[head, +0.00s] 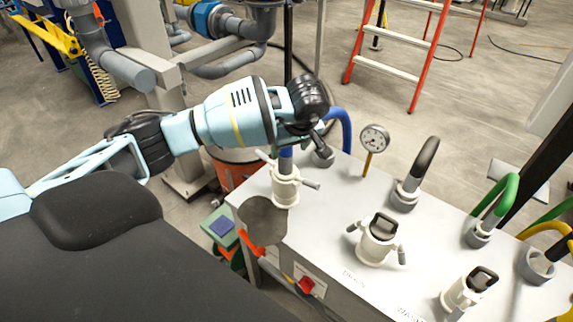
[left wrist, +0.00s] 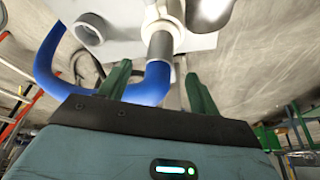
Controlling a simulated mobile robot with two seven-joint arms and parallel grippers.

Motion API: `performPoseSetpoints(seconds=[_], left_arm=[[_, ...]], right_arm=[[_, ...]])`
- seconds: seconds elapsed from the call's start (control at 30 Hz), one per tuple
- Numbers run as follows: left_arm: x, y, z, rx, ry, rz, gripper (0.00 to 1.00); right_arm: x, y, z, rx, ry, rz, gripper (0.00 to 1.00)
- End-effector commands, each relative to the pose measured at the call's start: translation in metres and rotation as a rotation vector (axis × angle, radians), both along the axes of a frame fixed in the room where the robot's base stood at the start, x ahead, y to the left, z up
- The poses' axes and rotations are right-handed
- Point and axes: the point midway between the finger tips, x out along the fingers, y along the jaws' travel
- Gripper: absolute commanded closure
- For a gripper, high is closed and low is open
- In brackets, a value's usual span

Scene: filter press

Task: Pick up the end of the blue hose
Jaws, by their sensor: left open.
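The blue hose (head: 340,122) shows in the head view as a curve behind the panel box's far edge, with a short blue piece above a white lever coupling (head: 286,190). In the left wrist view the blue hose (left wrist: 149,88) bends up to a grey end piece (left wrist: 160,46) that meets the white coupling (left wrist: 163,15). My left gripper (head: 303,132) is over the coupling, its fingers mostly hidden in the head view. In the left wrist view the open green fingers (left wrist: 158,72) stand either side of the hose's bend; contact cannot be told. My right gripper is out of view.
The grey panel box (head: 330,215) carries a pressure gauge (head: 374,139), a black hose (head: 425,157), a green hose (head: 497,192), a yellow hose (head: 543,232) and other white couplings. Pipework stands behind my left arm. An orange ladder (head: 400,75) stands on open floor.

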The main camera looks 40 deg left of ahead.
Motion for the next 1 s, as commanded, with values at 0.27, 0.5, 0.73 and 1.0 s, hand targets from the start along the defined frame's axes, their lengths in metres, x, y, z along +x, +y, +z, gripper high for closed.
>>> performPoseSetpoints(seconds=[0.27, 0.5, 0.73, 1.0], left_arm=[[0.008, 0.014, -0.035, 0.000, 0.003, 0.001, 0.37], [0.010, 0.018, -0.044, 0.000, 0.000, 0.000, 0.37], [0.010, 0.018, -0.044, 0.000, 0.000, 0.000, 0.49], [0.010, 0.017, -0.043, 0.000, 0.000, 0.000, 0.84]], right_arm=[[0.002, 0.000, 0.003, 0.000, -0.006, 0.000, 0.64], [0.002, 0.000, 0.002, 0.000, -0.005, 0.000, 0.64], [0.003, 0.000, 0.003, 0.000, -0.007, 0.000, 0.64], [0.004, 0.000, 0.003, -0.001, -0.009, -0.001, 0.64]])
